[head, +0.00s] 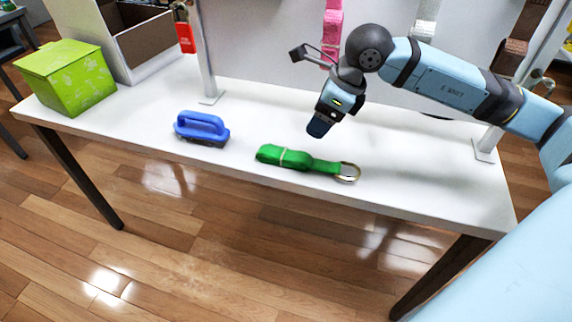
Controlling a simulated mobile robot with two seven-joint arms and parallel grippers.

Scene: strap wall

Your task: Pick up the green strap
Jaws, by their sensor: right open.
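The green strap (285,157) lies folded on the white table near its front edge. A thin tan band wraps its bundled left part, and a metal ring (349,172) is at its right end. My right gripper (319,127) is above the table, pointing down, a little behind and above the strap. It is open and apart from the strap, with nothing seen in it. Its fingertips are small and hard to make out. My left gripper is not in view.
A blue-handled brush (202,128) stands left of the strap. A green box (67,77) is at the table's left end. A red padlock (185,36) and pink strap (332,25) hang behind. The white table (430,185) is clear right of the strap.

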